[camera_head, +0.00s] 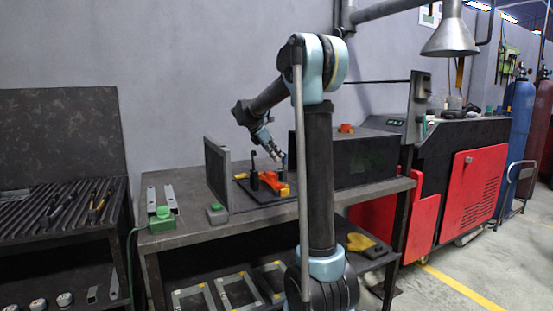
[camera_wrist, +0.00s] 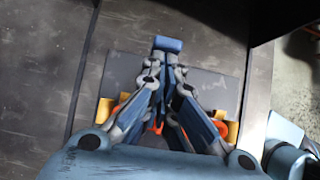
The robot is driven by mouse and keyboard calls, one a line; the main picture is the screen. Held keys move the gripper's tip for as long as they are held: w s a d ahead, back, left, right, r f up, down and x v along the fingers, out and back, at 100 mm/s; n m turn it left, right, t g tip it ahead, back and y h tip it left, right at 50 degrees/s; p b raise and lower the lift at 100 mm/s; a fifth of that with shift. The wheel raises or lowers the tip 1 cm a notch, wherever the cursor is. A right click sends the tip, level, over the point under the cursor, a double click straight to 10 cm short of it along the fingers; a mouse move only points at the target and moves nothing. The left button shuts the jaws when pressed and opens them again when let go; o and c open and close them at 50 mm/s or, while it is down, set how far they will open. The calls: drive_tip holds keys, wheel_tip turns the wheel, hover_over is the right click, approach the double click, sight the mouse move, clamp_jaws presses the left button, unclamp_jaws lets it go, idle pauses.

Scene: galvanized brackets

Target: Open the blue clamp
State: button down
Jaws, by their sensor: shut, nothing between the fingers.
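My gripper (camera_head: 278,156) reaches down over the dark fixture plate (camera_head: 250,190) on the workbench, and its fingers are shut. An orange part (camera_head: 271,181) and a short black upright (camera_head: 254,173) stand on the plate below and beside it. In the wrist view my gripper (camera_wrist: 167,68) covers the middle of the plate (camera_wrist: 218,86). A small blue block (camera_wrist: 168,43) shows at its tips; I cannot tell whether it is fingertip or clamp. Orange and yellow pieces (camera_wrist: 105,110) show on both sides of the fingers. The blue clamp cannot be made out clearly, nor its position.
An upright grey panel (camera_head: 216,172) stands left of the plate and a large dark box (camera_head: 350,160) right of it. Metal brackets (camera_head: 170,196) and a green-topped box (camera_head: 163,219) lie on the bench's left end. The bench front (camera_head: 190,238) is partly clear.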

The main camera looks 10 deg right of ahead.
drive_tip(key=d+y, duration=0.2)
drive_tip(key=w+d+g+y, duration=0.1)
drive_tip(key=shift+r+y, duration=0.3)
drive_tip(key=w+d+f+g+y, duration=0.1)
drive_tip(key=w+d+f+y, duration=0.1)
drive_tip(key=d, duration=0.4)
drive_tip(key=shift+f+y, duration=0.3)
drive_tip(key=shift+y, duration=0.5)
drive_tip(key=shift+f, duration=0.1)
wheel_tip(320, 180, up, 12)
idle(0.8)
